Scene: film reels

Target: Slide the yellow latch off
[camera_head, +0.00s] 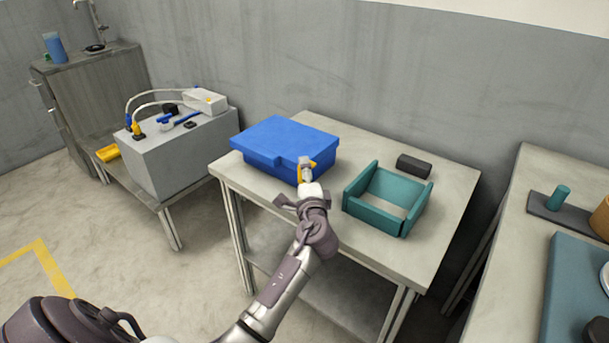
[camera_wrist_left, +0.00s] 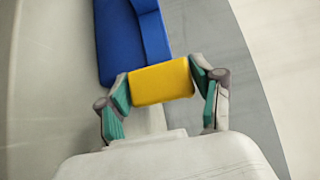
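The blue box (camera_head: 282,142) with its lid closed sits at the back left of the middle table. The yellow latch (camera_head: 313,164) is at the box's front right side, mostly hidden by my left gripper (camera_head: 306,172). In the left wrist view the yellow latch (camera_wrist_left: 161,82) lies between the green-padded fingers of my left gripper (camera_wrist_left: 163,86), which close against both its sides. The blue box (camera_wrist_left: 122,40) shows just beyond it. I cannot tell whether latch and box touch. My right gripper is not in view.
A teal open frame (camera_head: 375,215) and a dark block (camera_head: 413,166) stand right of the box on the table (camera_head: 445,185). A grey unit (camera_head: 183,155) with cables is on the left bench. Another table with a teal mat (camera_head: 577,290) is at right.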

